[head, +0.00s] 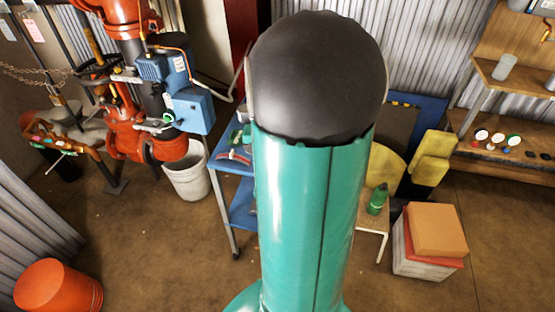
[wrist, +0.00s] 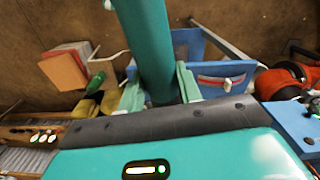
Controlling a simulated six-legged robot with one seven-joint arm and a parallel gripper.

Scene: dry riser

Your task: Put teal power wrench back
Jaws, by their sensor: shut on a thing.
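In the wrist view my gripper (wrist: 160,94) has its two pale green fingers closed on both sides of a teal cylinder, which I take to be the teal power wrench (wrist: 148,45). The cylinder slants from the fingers up out of the top of the picture, so its far end is not visible. In the head view a large teal column with a dark rounded cap fills the middle. It looks like part of my arm and hides my gripper and whatever is in it.
A blue cart (head: 243,215) with small tools stands behind the column; its tray shows in the wrist view (wrist: 238,68). Orange pipework (head: 185,150) and a white bucket (head: 187,182) are left. A green bottle (head: 377,199), stacked boxes (head: 436,230) and wooden shelves are right.

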